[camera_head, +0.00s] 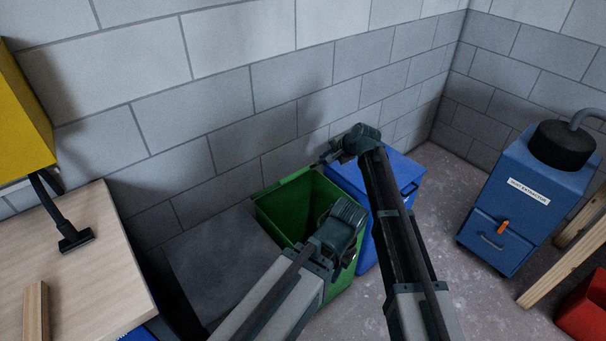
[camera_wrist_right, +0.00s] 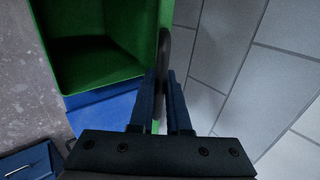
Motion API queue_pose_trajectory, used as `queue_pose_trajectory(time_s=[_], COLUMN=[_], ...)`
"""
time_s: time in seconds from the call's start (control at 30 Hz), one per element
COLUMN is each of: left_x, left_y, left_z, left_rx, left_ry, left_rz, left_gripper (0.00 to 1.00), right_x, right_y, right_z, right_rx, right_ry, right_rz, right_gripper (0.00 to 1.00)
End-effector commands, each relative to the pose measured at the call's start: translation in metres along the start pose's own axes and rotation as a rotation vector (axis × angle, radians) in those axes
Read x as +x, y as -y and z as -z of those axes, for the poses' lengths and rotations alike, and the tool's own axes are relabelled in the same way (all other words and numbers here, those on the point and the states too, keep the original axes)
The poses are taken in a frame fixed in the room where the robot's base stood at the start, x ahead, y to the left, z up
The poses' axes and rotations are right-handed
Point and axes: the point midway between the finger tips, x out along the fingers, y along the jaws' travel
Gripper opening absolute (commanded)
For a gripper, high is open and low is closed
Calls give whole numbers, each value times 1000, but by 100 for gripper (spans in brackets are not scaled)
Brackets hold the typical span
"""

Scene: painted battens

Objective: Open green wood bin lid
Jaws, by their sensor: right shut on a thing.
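The green wood bin (camera_head: 345,285) stands against the block wall, its mouth open and its dark inside showing. Its green lid (camera_wrist_right: 165,12) is raised at the wall side and seen nearly edge-on in the right wrist view. A dark curved handle (camera_wrist_right: 164,50) is on the lid. My right gripper (camera_wrist_right: 160,78) is shut on this handle; in the head view the gripper (camera_head: 328,158) is small at the bin's back edge. My left arm reaches over the front of the bin, and its fingers cannot be made out.
A blue bin (camera_head: 408,172) stands directly right of the green one. A grey box-like surface (camera_head: 215,265) is to its left, then a wooden worktop (camera_head: 90,270).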

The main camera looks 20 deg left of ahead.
Motion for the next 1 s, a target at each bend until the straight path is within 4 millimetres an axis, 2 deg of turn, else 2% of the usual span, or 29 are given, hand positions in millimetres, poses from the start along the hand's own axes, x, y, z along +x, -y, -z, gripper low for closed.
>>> queue_pose_trajectory(time_s=[0.03, 0.4, 1.0], left_x=[-11, -44, -51], left_y=[1, 4, 2], left_z=[-1, -3, -2], left_rx=[0, 0, 6], left_ry=[0, 0, -1], left_rz=[0, 0, 0], left_gripper=[30, 30, 30], right_x=[-2, 1, 5], right_y=[12, 52, 64], right_z=[1, 1, -2], right_rx=[-1, -1, -6], right_ry=[0, 1, -1], right_rz=[-9, -81, -102], right_gripper=[0, 0, 0])
